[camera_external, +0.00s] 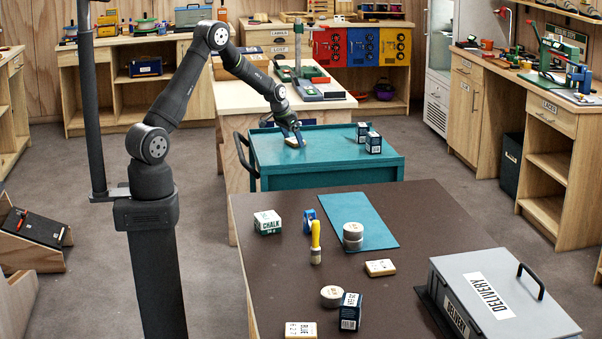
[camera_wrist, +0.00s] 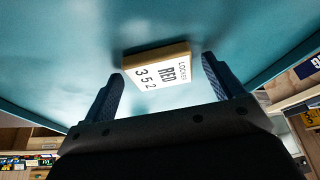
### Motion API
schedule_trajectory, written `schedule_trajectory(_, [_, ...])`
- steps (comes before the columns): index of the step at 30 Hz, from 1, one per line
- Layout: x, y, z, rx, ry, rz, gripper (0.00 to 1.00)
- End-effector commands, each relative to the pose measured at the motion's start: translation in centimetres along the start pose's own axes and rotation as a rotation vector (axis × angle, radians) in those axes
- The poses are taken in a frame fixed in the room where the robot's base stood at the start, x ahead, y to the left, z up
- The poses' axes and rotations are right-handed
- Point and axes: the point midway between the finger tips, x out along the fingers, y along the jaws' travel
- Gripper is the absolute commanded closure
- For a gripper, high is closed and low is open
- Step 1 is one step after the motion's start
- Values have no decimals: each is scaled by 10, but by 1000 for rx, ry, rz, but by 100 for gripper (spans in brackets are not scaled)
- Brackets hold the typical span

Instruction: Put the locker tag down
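The locker tag (camera_wrist: 160,72) is a small cream block with a white face reading "LOCKER RED 352". In the wrist view it lies face up on the teal trolley top. It also shows in the external view (camera_external: 292,143), near the trolley's left side. My gripper (camera_external: 298,132) is low over it. In the wrist view my gripper (camera_wrist: 161,75) is open, with one dark blue finger on each side of the tag. The tag sits just past the fingertips, with narrow gaps to the fingers; exact contact is hard to tell.
Two dark boxes (camera_external: 373,143) stand on the right of the teal trolley (camera_external: 330,160). The brown table (camera_external: 290,280) in front carries a teal mat (camera_external: 372,235), chalk box (camera_external: 267,222), brush (camera_external: 315,243), tape rolls and other tags. A grey delivery box (camera_external: 510,300) stands at right.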

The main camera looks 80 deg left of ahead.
Motion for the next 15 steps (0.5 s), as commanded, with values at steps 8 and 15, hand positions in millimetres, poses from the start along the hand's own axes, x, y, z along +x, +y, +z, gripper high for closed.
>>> schedule_trajectory(8, [-5, 0, -2, 0, 1, 0, 14])
schedule_trajectory(15, [-40, 0, -2, 0, 3, -1, 14])
